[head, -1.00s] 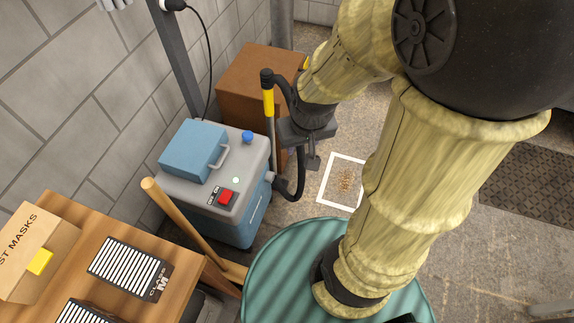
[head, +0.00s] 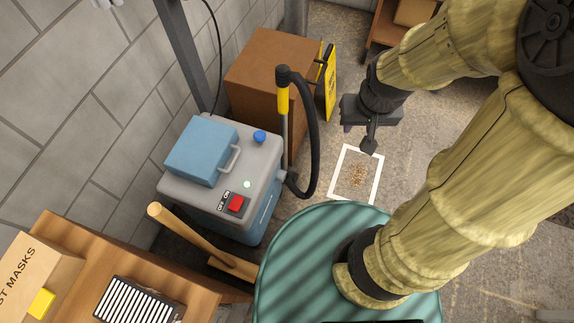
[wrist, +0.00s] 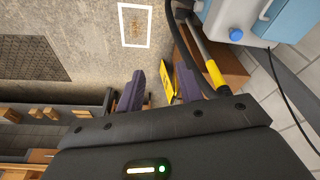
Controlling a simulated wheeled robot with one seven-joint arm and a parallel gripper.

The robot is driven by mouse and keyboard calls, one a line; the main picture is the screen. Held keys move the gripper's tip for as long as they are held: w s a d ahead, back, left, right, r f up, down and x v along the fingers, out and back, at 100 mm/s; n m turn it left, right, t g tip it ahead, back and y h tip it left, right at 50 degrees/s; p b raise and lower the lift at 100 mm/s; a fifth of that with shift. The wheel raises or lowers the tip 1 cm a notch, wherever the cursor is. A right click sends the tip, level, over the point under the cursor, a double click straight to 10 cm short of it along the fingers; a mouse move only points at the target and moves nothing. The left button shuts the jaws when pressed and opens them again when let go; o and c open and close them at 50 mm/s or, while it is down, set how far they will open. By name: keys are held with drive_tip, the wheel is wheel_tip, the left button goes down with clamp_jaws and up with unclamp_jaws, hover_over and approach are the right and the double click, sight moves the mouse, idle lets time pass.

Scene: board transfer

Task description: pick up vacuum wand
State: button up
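The vacuum wand (head: 283,98) has a yellow grip, a black head and a grey tube, and stands upright beside the blue-grey vacuum (head: 218,170). A black hose (head: 311,135) loops from its top to the vacuum's side. In the wrist view the wand (wrist: 214,73) shows right of my fingers, the hose next to it. My gripper (head: 360,140) is right of the wand in the head view, clearly apart from it. In the wrist view my gripper (wrist: 160,80) has its two dark fingers spread with nothing held between them.
A brown cabinet (head: 262,75) stands behind the wand, with a yellow sign (head: 328,85) beside it. A white floor frame (head: 375,180) surrounds brown debris. A green ribbed drum (head: 300,255) is in front. A wooden handle (head: 190,232) leans left of it. Floor right of the wand is open.

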drive_tip(key=shift+o, duration=2.5)
drive_tip(key=shift+w+f, duration=0.15)
drive_tip(key=shift+f, duration=0.05)
drive_tip(key=w+f+n+t+b, duration=0.3)
drive_tip(key=w+f+b, duration=0.2)
drive_tip(key=w+f, duration=0.3)
drive_tip(key=w+a+f+n+t+y+b, duration=0.2)
drive_tip(key=a+f+t+y+b, duration=0.2)
drive_tip(key=f+b, duration=0.3)
drive_tip(key=w+a+f+n+t+y+b, duration=0.2)
drive_tip(key=w+a+f+t+y+b, duration=0.1)
drive_tip(key=f, duration=0.9)
drive_tip(key=a+t+y+b, duration=0.1)
drive_tip(key=t+y+b, duration=0.1)
drive_tip(key=y+b, duration=0.1)
drive_tip(key=shift+w+a+y+b, duration=0.15)
drive_tip(key=shift+a+y+b, duration=0.15)
drive_tip(key=shift+b, duration=0.3)
drive_tip(key=shift+b, duration=0.3)
